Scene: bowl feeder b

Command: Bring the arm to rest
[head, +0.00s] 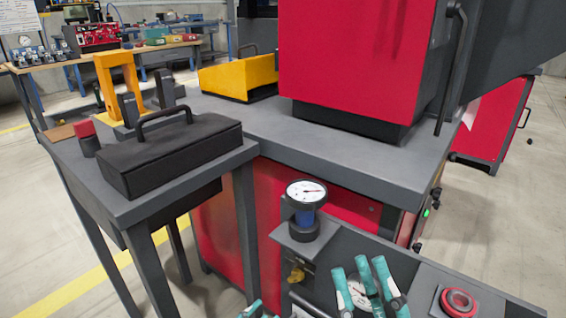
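My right gripper (362,268) shows at the bottom, right of centre, with its teal fingers pointing up. Gaps show between the fingers, and a round white dial (361,294) is visible through them; I see nothing held. The gripper overlaps the front of the dark panel (386,255) in the picture. I cannot tell whether it touches it. Small teal tips at the bottom edge (252,311) appear to be my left gripper; the rest is cut off by the frame.
The panel carries a pressure gauge (306,192), a brass valve (296,274) and a red ring button (458,302). Behind stand a grey bench (330,152) with a red machine (350,55) and yellow bin (238,76), and a side table with a black handled case (170,155).

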